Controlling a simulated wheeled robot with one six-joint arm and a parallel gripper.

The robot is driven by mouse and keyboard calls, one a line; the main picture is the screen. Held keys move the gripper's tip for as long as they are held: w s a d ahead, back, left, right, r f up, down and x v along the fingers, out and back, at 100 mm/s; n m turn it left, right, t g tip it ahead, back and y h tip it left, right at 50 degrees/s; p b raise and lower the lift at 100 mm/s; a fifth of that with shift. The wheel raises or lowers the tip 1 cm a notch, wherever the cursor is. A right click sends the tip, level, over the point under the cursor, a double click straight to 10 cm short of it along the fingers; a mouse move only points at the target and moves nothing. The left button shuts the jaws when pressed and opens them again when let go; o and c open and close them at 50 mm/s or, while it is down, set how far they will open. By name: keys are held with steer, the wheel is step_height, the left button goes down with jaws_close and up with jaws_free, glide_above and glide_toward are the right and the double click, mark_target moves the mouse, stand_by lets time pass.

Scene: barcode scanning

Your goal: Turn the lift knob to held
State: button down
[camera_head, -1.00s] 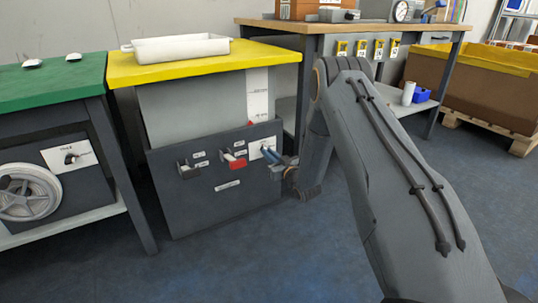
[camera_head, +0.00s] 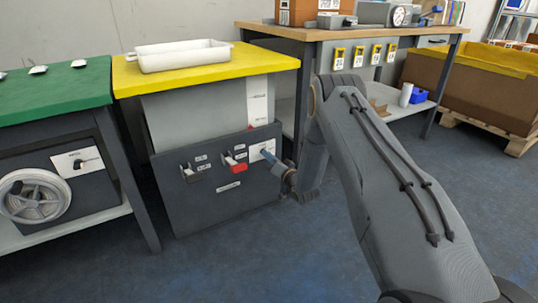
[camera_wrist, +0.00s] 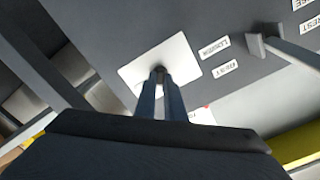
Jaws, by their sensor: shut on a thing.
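The lift knob (camera_wrist: 159,72) stands on a white plate (camera_wrist: 150,50) at the right of the dark front panel. It shows small and dark between my fingertips in the wrist view. The white plate also shows in the head view (camera_head: 258,151). My gripper (camera_head: 268,156) reaches the plate from the right, its blue fingers shut on the knob. In the wrist view the two fingers (camera_wrist: 161,85) close on it. The fingers hide most of the knob, and I cannot read its setting.
A red-handled switch (camera_head: 238,168) and a grey-handled switch (camera_head: 192,172) sit left of the plate on the panel. A white tray (camera_head: 180,56) stands on the yellow top (camera_head: 240,62). A green bench (camera_head: 55,95) with a handwheel (camera_head: 34,196) is at the left.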

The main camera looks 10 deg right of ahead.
steer(key=shift+d+f+m+p, duration=0.1)
steer(key=shift+m+p, duration=1.25)
steer(key=shift+m, duration=3.75)
steer(key=c, duration=1.8)
jaws_free()
steer(key=shift+c, duration=0.2)
